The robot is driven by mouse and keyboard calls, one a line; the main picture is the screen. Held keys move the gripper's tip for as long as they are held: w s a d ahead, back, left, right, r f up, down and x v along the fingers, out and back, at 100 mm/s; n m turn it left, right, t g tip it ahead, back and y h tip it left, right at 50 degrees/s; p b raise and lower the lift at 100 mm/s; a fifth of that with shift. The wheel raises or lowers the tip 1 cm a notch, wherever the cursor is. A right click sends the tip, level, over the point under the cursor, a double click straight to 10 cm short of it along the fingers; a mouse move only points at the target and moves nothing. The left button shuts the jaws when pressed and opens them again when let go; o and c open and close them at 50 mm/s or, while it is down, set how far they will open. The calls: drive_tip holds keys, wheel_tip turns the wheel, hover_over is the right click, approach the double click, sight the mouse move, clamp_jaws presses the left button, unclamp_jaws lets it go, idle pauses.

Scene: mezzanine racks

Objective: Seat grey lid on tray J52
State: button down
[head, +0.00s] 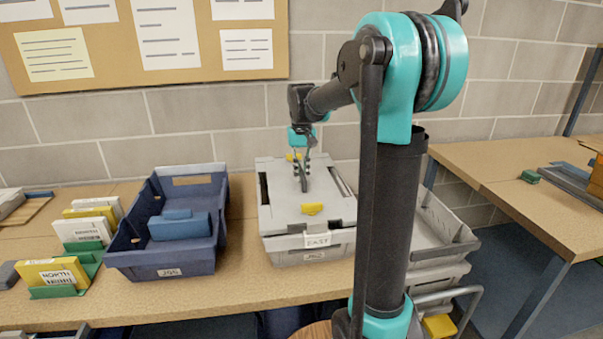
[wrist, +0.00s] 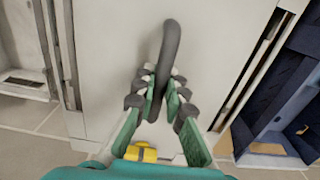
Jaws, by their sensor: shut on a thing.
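The grey lid (head: 282,206) lies over the top of grey tray J52 (head: 284,250) on the bench. It has a dark loop handle and yellow latches (head: 312,209) at its near and far ends. My gripper (head: 302,172) points down at the lid's middle and is shut on the handle. In the wrist view the fingers (wrist: 160,95) clasp the dark handle (wrist: 171,45) from both sides, above the pale lid (wrist: 105,50). Dark slots show along both long sides of the lid. I cannot tell whether its rim is fully down on the tray.
A blue tray J55 (head: 118,250) with a blue block inside stands left of J52. Green holders with labelled cards (head: 52,273) are further left. Another grey tray (head: 455,238) stands to the right, partly behind my arm. A wall is close behind the bench.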

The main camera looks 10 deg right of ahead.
drive_tip(key=shift+f, duration=0.45)
drive_tip(key=c, duration=1.9)
unclamp_jaws()
drive_tip(key=shift+o, duration=0.2)
drive_tip(key=shift+r, duration=0.1)
drive_tip(key=shift+r, duration=5.45)
